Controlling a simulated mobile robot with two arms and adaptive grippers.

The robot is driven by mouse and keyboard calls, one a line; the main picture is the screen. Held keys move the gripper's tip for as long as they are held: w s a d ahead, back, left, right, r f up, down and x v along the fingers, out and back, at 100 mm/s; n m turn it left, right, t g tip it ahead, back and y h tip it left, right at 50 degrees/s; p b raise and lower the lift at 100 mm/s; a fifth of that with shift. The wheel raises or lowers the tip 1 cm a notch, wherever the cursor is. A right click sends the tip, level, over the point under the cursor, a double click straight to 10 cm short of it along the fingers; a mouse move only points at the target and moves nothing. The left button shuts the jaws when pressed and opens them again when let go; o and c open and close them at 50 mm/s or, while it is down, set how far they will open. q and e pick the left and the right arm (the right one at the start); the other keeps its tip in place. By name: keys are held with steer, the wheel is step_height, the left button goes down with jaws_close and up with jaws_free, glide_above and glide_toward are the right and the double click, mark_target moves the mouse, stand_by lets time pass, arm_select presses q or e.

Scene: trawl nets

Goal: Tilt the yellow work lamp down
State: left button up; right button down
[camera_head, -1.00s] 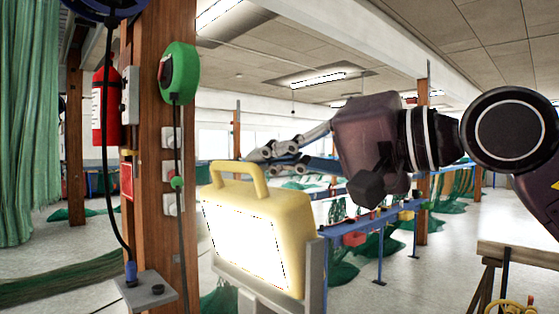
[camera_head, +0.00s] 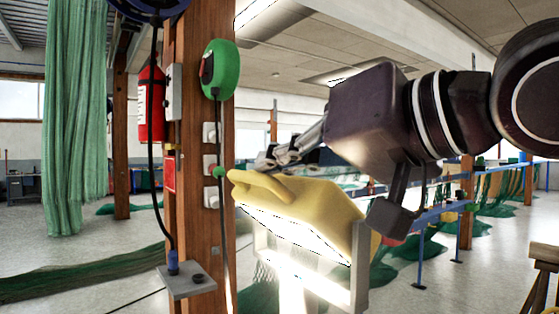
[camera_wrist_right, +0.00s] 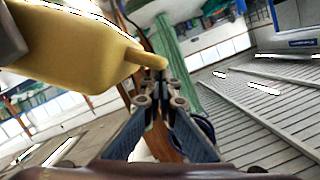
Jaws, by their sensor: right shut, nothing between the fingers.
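The yellow work lamp (camera_head: 305,207) sits in a grey bracket (camera_head: 360,268) at the lower middle of the head view. It is lit, and its bright face is tilted downward. Its handle (camera_head: 262,188) points left toward the wooden post. My right gripper (camera_head: 270,158) is shut and empty, just behind and above the lamp's top; the lamp partly hides it. In the right wrist view the lamp (camera_wrist_right: 75,45) fills the upper left, and its handle end (camera_wrist_right: 150,60) is close to the shut fingertips (camera_wrist_right: 160,85). I cannot tell whether they touch. My left gripper does not show.
A wooden post (camera_head: 190,130) beside the lamp carries a green reel (camera_head: 220,70), a red extinguisher (camera_head: 151,105), switches and a grey shelf (camera_head: 187,280). Green nets (camera_head: 75,120) hang at the left. A blue-framed rail (camera_head: 440,215) stands behind on the right.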

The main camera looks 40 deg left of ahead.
steer(key=shift+f, duration=0.25)
steer(key=v, duration=1.2)
steer(key=shift+r, duration=0.2)
